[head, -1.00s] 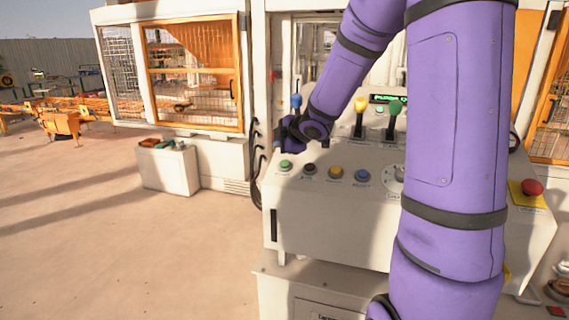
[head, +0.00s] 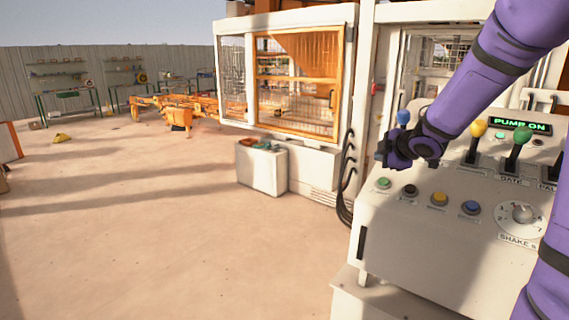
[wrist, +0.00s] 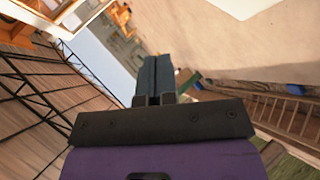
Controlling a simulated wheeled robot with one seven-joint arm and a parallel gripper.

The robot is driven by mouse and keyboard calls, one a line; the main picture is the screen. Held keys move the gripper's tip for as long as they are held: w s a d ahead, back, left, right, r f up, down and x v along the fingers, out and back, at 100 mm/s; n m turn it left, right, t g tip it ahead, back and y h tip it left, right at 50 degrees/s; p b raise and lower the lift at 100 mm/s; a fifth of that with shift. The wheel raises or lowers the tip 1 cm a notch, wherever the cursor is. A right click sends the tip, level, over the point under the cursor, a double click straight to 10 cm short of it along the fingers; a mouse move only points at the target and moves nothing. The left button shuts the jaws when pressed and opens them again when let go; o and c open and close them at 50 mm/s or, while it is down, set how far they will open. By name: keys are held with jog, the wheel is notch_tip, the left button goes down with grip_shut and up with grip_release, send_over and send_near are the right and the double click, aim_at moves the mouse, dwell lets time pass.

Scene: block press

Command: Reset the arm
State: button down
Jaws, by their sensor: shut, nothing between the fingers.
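My purple arm comes in from the right in the head view. My gripper (head: 382,160) is over the left part of the white control panel (head: 400,230), close to the blue-topped lever (head: 403,117); I cannot tell whether they touch. In the wrist view my gripper (wrist: 155,68) shows dark fingers together with nothing between them. The panel has green (head: 383,183), black (head: 409,191), yellow (head: 439,199) and blue (head: 471,208) buttons. Behind them stand a yellow-topped lever (head: 478,128) and a green-topped lever (head: 522,137). The display (head: 519,125) reads PUMP ON.
A round SHAKE dial (head: 521,217) is at the panel's right. A white box (head: 262,170) with small items on top stands left of the panel, below an orange-framed machine enclosure (head: 297,85). Black cables (head: 347,180) hang between them. The floor at left is open.

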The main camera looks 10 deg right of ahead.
jog(key=s+a+r+m+g+h, duration=0.1)
jog(key=s+a+r+m+h, duration=0.15)
jog(key=s+r+m, duration=0.35)
jog(key=s+a+r+m+g+h, duration=0.1)
jog(key=s+a+r+m+h, duration=0.15)
jog(key=s, duration=0.65)
jog(key=s+a+m+g+y, duration=0.2)
jog(key=s+a+m, duration=0.1)
jog(key=s, duration=0.6)
jog(key=s+a+f+m+g+y, duration=0.1)
jog(key=s+a+m+g+y, duration=0.1)
jog(key=s+a, duration=0.4)
jog(key=s+m, duration=0.1)
jog(key=s, duration=0.2)
jog(key=shift+s+f+y, duration=0.15)
jog(key=shift+y, duration=0.15)
jog(key=shift+m, duration=0.25)
